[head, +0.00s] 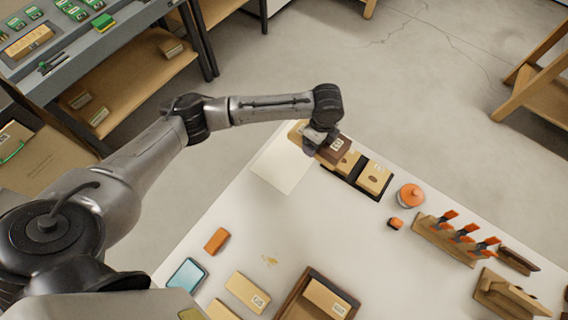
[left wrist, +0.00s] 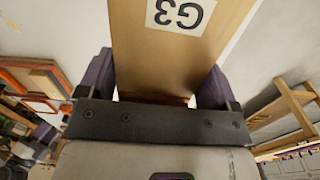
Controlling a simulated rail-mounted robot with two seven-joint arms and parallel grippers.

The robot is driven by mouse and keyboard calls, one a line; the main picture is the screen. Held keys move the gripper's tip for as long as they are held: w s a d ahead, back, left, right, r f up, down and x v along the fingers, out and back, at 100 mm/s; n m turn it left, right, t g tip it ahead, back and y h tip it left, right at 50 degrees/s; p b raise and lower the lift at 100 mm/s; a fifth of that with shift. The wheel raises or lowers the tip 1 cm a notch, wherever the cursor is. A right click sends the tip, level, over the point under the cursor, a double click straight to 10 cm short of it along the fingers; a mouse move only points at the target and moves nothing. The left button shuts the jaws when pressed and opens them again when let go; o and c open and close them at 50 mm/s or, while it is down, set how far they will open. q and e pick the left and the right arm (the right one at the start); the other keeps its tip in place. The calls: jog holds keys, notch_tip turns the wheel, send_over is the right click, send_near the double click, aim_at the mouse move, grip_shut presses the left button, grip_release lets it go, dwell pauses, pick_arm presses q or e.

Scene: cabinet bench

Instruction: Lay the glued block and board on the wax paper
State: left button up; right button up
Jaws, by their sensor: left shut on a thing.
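My left gripper (head: 318,141) is at the far edge of the white table in the head view. It is shut on a wooden piece (left wrist: 178,35) marked G3, which stands between its purple fingers in the left wrist view. In the head view a tan end (head: 297,133) shows left of the gripper and a darker brown, labelled part (head: 338,149) to its right. The gripper hides the middle, so I cannot tell how block and board are joined. The wax paper (head: 282,170) is a pale sheet, bare, just below and left of the gripper. My right gripper is not in view.
Tan blocks (head: 374,177) sit on a dark tray just right of the held piece. An orange-lidded jar (head: 410,196) and a clamp rack (head: 443,240) stand farther right. The table's middle is clear.

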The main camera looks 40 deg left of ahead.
pick_arm(q)
jog(key=w+f+m+b, duration=0.3)
jog(key=f+m+b, duration=0.1)
jog(key=f, duration=0.1)
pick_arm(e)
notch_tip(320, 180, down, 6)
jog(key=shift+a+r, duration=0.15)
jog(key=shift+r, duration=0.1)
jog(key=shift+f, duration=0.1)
pick_arm(q)
send_over(284, 162)
notch_tip(284, 162, down, 7)
jog(key=shift+f+b, duration=0.1)
jog(key=shift+b, duration=0.3)
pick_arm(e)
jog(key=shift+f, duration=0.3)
pick_arm(q)
jog(key=shift+f+b, duration=0.5)
jog(key=shift+f, duration=1.2)
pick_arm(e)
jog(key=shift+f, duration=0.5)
pick_arm(q)
jog(key=shift+f, duration=0.3)
jog(key=o, duration=0.8)
jog(key=shift+f, duration=0.1)
